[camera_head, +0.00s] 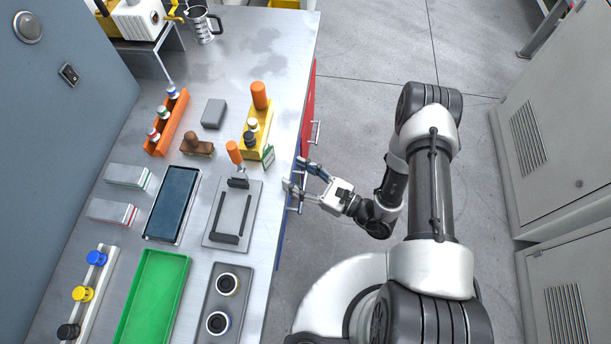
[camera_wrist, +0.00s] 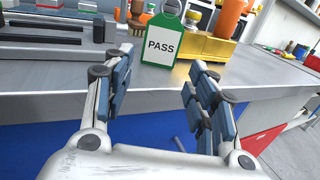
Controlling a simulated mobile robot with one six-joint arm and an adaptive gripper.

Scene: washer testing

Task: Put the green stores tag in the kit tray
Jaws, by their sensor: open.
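The green tag (camera_head: 268,157) stands upright near the bench's right edge, beside the yellow block. In the wrist view the tag (camera_wrist: 160,45) has a green border, a white face reading PASS and a loop on top. My gripper (camera_head: 297,175) is open and empty at the bench edge, a little short of the tag. In the wrist view its fingers spread either side of the tag without touching it. A green tray (camera_head: 130,330) and a dark-blue-bottomed tray (camera_head: 172,205) lie on the bench; no label shows which is the kit tray.
The yellow block (camera_head: 252,148) with an orange-handled tool stands just behind the tag. A grey plate (camera_head: 226,238) with black bars and a plate with two round fittings (camera_head: 205,310) lie near the edge. An orange rack (camera_head: 168,120) stands further left.

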